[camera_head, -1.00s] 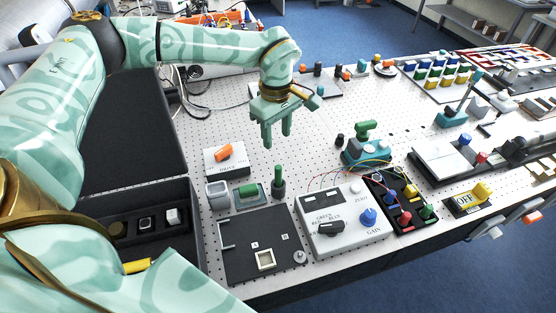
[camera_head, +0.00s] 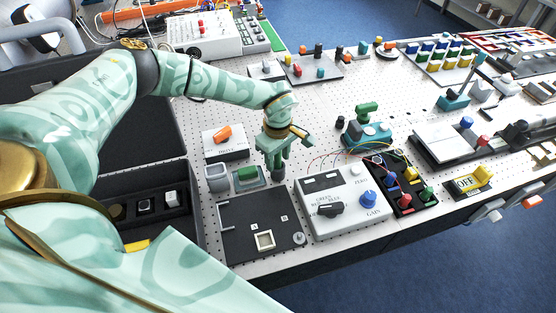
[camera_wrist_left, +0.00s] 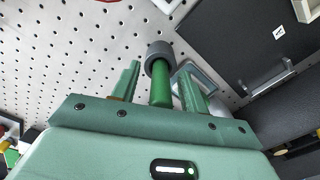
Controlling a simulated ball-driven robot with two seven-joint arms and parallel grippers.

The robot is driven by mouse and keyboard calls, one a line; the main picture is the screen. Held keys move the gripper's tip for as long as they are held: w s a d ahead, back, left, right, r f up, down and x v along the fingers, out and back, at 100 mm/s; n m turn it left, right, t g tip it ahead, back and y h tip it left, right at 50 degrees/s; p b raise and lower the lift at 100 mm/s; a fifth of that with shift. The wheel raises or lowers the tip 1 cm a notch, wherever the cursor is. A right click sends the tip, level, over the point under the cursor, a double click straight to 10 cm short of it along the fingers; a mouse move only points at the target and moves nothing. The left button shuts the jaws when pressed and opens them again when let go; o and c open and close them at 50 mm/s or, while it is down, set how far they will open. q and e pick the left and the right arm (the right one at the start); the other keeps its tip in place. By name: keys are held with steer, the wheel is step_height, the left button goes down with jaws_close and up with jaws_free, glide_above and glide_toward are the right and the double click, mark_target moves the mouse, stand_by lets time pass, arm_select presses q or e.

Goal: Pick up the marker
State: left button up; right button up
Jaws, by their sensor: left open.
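The marker is a green upright cylinder (camera_wrist_left: 161,86) standing in a dark grey round holder (camera_wrist_left: 158,50), as the left wrist view shows. My left gripper (camera_wrist_left: 157,80) is open, with one finger on each side of the marker and a visible gap on the left side. In the head view my left gripper (camera_head: 274,158) is down over the marker's spot and hides most of it. The right gripper is not in view.
A black panel (camera_head: 237,225) lies in front of the gripper. A white control box (camera_head: 340,222) with knobs stands to the right. A small box with an orange switch (camera_head: 223,136) and a green rocker (camera_head: 246,174) are to the left.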

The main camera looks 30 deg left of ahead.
arm_select(q)
jaws_close()
steer(key=shift+r, duration=0.1)
